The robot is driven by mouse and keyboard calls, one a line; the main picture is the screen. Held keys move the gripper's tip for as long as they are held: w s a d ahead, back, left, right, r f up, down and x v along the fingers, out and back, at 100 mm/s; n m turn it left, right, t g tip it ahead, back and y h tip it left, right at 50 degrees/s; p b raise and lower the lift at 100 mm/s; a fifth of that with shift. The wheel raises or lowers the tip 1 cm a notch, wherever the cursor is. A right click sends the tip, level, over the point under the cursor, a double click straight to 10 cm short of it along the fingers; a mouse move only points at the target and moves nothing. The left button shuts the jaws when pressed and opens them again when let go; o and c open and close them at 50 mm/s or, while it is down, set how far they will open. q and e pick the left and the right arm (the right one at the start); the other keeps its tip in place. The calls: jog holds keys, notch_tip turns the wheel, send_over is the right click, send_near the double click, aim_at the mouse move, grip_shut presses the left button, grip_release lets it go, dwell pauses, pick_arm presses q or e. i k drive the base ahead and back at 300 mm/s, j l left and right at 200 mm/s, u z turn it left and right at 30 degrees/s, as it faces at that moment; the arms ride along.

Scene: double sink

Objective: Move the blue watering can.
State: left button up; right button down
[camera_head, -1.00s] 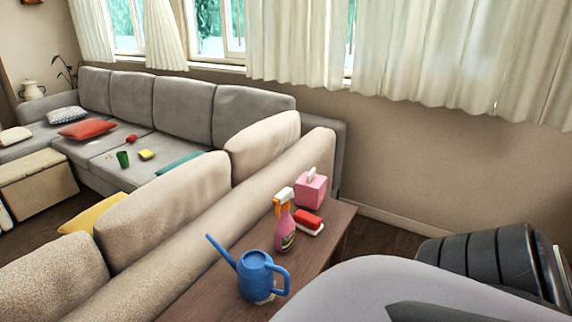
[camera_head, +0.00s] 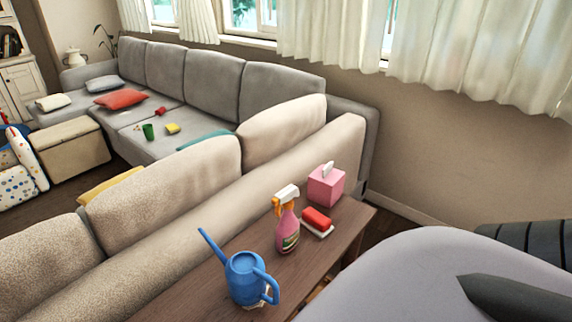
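The blue watering can (camera_head: 244,279) stands upright on a narrow brown wooden table (camera_head: 192,295) behind the beige sofa. Its spout points up and to the left, and its handle is on the right. A small pale item shows partly under its right side; I cannot tell what it is. Neither of my grippers is in view, and nothing is touching the can.
A pink spray bottle (camera_head: 287,229), a red-and-white brush or sponge (camera_head: 317,221) and a pink tissue box (camera_head: 326,186) stand behind the can. The beige sofa back (camera_head: 200,229) borders the table on the left. A grey sofa (camera_head: 210,85) is farther off.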

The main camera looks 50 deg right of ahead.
aim_at(247, 278)
jog(key=l, duration=0.65)
jog(key=k+l, duration=0.1)
jog(key=l, duration=0.55)
